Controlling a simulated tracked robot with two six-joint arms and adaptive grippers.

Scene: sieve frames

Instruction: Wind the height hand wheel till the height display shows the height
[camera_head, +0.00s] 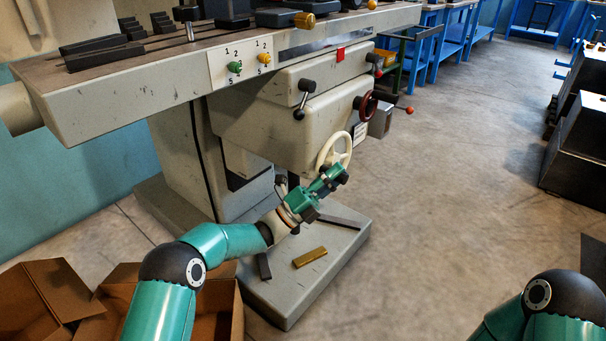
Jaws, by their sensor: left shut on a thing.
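A cream hand wheel (333,147) is on the front of the milling machine's knee, below the table. My left gripper (339,174) is at the lower rim of this wheel and is shut on it; the fingers hide part of the rim, and I cannot tell whether they hold the rim or a handle on it. A small light plate (360,131) is just right of the wheel; I cannot read any number on it, nor tell whether it is the height display. My right arm shows at the bottom right, but its gripper is out of view.
A dark red wheel (368,106) and black-knobbed levers (304,97) stick out near the cream wheel. A brass-coloured bar (310,257) lies on the machine's base (290,300). Open cardboard boxes (48,290) stand at the lower left.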

